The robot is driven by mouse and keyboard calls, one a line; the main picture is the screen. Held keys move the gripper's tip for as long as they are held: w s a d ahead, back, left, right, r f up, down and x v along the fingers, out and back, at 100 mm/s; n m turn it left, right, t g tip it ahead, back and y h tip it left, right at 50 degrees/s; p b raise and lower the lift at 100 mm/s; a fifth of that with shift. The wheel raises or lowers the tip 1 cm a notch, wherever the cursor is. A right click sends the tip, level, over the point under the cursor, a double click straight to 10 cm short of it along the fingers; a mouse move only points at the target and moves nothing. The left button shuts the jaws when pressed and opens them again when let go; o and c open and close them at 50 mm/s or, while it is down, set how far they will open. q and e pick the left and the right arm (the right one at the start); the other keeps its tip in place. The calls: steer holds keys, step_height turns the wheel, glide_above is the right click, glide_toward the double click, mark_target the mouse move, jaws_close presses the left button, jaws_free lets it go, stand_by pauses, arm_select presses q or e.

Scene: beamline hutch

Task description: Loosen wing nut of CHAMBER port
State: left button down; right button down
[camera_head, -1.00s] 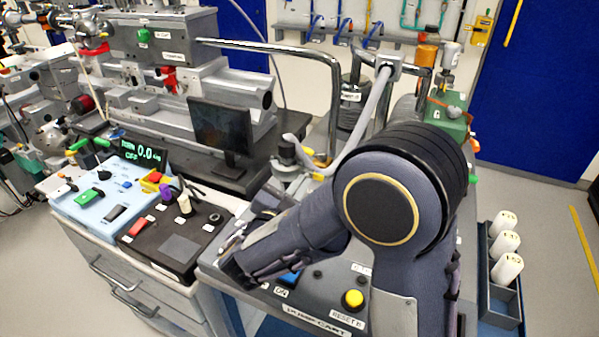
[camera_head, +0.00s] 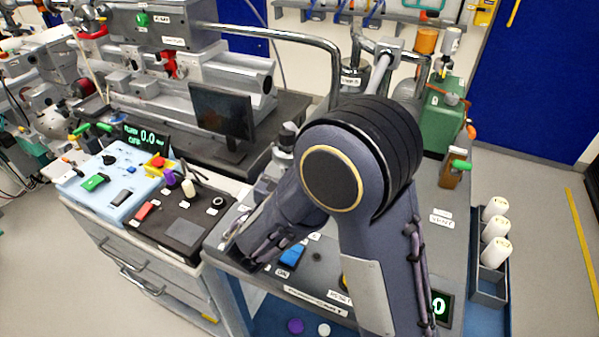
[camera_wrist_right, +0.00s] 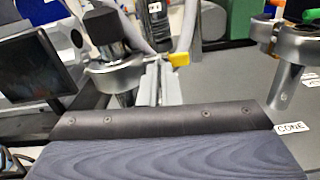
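No CHAMBER label is readable in either view. A steel fitting with a black cap (camera_head: 286,137) stands behind my right arm in the head view; its flange (camera_wrist_right: 118,76) also shows in the right wrist view. A small yellow piece (camera_wrist_right: 179,59), perhaps a wing nut, is right of this flange at the foot of a grey hose. It is hidden in the head view. My right arm crosses the cart, its wrist end low at the left. The right fingers cannot be made out clearly, and nothing is visibly held. My left gripper is out of view.
A monitor (camera_head: 222,111) and a black control box (camera_head: 180,222) stand left of the arm. A green pump (camera_head: 446,117) and a steel pipe frame (camera_head: 337,75) are behind it. Another steel fitting (camera_wrist_right: 288,57) is at right in the wrist view. White cylinders (camera_head: 496,252) stand in a side tray.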

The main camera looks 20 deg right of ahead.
steer(key=c, duration=1.6)
jaws_free()
steer(key=shift+c, duration=0.2)
